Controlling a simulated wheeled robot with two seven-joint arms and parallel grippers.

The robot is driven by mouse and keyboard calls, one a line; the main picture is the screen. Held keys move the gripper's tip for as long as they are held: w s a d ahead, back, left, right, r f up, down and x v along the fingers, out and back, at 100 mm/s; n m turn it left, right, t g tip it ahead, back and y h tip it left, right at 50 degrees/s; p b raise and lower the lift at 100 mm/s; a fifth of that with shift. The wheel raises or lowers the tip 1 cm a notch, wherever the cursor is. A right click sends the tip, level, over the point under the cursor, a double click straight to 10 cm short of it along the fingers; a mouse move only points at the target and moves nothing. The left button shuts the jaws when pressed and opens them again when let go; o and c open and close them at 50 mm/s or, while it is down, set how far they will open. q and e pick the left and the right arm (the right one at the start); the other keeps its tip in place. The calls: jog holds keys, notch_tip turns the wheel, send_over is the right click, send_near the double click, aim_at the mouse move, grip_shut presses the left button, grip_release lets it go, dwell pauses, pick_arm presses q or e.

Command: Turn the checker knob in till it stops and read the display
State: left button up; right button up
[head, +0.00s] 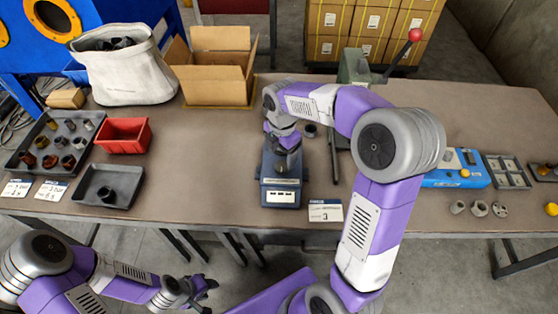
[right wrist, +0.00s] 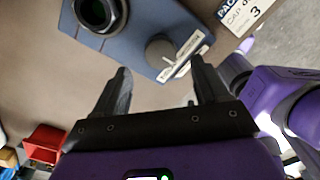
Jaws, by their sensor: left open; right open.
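The checker (head: 282,190) is a blue-grey box near the table's front edge, with white label plates on its front. In the head view the right arm hides the checker's upper part and the knob. No display reading is legible. My left gripper (head: 200,290) is open, in front of the table.
A card marked 3 (head: 325,210) lies right of the checker. A red bin (head: 123,135), dark trays (head: 108,185), a white sack (head: 125,75) and an open carton (head: 212,68) stand left. A lever press (head: 355,67) stands behind; a blue box (head: 455,172) and small parts lie right.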

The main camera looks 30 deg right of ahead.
aim_at(282, 165)
notch_tip(282, 165, down, 5)
jog(key=shift+b, duration=0.7)
jog(key=c, duration=1.1)
jog(key=shift+o, duration=0.2)
